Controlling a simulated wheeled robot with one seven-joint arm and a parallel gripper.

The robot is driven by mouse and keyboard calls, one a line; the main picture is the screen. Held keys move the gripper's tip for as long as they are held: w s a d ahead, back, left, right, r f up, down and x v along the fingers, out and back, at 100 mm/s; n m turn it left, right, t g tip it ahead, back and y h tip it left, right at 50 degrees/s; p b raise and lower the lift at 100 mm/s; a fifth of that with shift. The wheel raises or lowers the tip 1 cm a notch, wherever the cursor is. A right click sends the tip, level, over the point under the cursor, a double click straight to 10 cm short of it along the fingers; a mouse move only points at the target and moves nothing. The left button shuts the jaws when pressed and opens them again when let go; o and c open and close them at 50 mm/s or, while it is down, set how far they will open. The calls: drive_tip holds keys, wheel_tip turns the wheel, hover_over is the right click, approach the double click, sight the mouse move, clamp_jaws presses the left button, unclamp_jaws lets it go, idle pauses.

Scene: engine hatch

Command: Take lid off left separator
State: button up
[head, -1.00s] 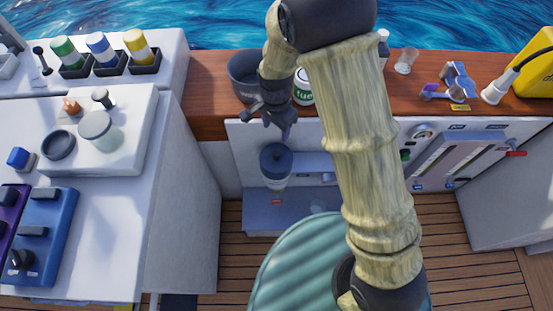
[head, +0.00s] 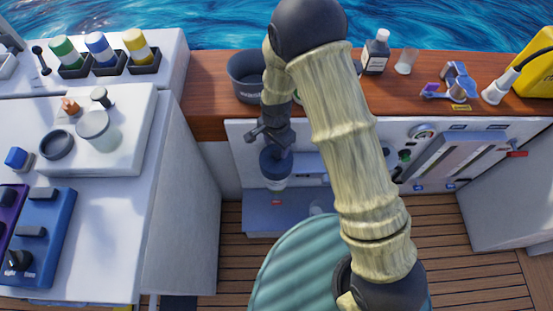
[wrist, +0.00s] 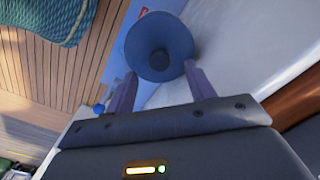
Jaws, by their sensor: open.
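The left separator (head: 276,183) stands upright on the blue-grey shelf against the white panel in the head view. Its dark blue round lid (head: 269,164) is on top of it, partly hidden by my gripper. In the wrist view the lid (wrist: 160,45) is a blue disc with a dark round centre, just beyond the fingertips. My gripper (wrist: 160,72) is open and empty, one finger toward each side of the lid's near edge. In the head view my gripper (head: 277,152) points down right over the lid. I cannot tell whether the fingers touch it.
A dark bucket (head: 247,78) stands on the wooden counter (head: 212,97) behind my gripper. A dark bottle (head: 376,52) and a clear cup (head: 406,60) stand further right. My arm hides the panel's middle. A teal ribbed cushion (head: 300,262) lies in front.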

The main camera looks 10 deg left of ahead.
sight(276, 153)
wheel_tip(276, 153, down, 3)
drive_tip(key=shift+f, duration=0.1)
drive_tip(key=shift+s, duration=0.1)
idle(0.4)
clamp_jaws()
